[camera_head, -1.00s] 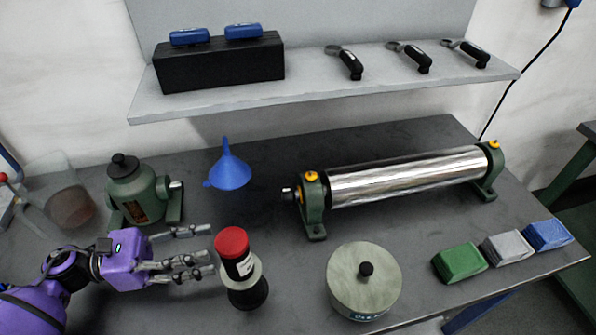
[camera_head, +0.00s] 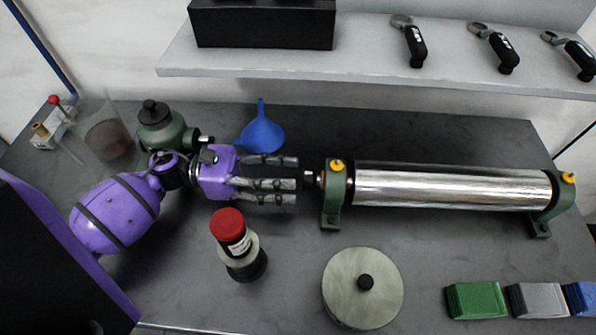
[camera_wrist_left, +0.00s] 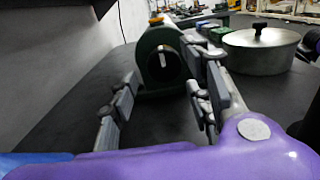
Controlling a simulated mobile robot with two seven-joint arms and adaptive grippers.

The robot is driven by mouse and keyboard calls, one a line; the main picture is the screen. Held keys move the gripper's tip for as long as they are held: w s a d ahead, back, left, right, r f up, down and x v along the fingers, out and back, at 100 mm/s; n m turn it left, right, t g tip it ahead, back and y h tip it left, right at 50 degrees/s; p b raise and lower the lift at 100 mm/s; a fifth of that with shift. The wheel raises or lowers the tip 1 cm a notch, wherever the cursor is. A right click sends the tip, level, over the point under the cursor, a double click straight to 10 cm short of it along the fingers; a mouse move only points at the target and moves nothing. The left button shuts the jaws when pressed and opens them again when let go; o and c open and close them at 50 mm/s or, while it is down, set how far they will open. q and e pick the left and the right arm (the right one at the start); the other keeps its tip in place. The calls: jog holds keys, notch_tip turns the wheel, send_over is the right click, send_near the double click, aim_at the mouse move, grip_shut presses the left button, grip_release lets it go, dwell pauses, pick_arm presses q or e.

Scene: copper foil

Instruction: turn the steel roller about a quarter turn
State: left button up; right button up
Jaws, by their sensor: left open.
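The steel roller (camera_head: 450,188) lies level between two green bearing stands, the left stand (camera_head: 333,195) and the right stand (camera_head: 552,205). A short shaft end (camera_head: 311,179) sticks out of the left stand toward my gripper. My left gripper (camera_head: 297,180) is open, its fingers pointing right at the shaft end, just short of it or at it; contact cannot be told. In the left wrist view, the open fingers (camera_wrist_left: 165,90) flank the green stand (camera_wrist_left: 158,62), and the roller is mostly hidden. My right gripper is not in view.
A red-capped bottle (camera_head: 238,247) stands just below my left gripper. A blue funnel (camera_head: 262,133) and a green pot-like device (camera_head: 160,127) are behind it. A lidded round tin (camera_head: 362,290) and coloured blocks (camera_head: 477,300) are in front of the roller. A shelf (camera_head: 360,62) overhangs behind.

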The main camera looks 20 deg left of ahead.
pick_arm(q)
jog(key=shift+x, duration=1.2)
jog(key=shift+w+d+p, duration=0.15)
jog(key=shift+d+p, duration=0.1)
jog(key=shift+p, duration=0.05)
jog(key=shift+d, duration=0.1)
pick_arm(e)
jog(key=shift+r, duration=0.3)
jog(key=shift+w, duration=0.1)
pick_arm(q)
jog(key=c, duration=1)
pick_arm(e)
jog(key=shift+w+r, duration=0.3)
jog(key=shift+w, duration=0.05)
pick_arm(q)
jog(key=shift+c, duration=0.2)
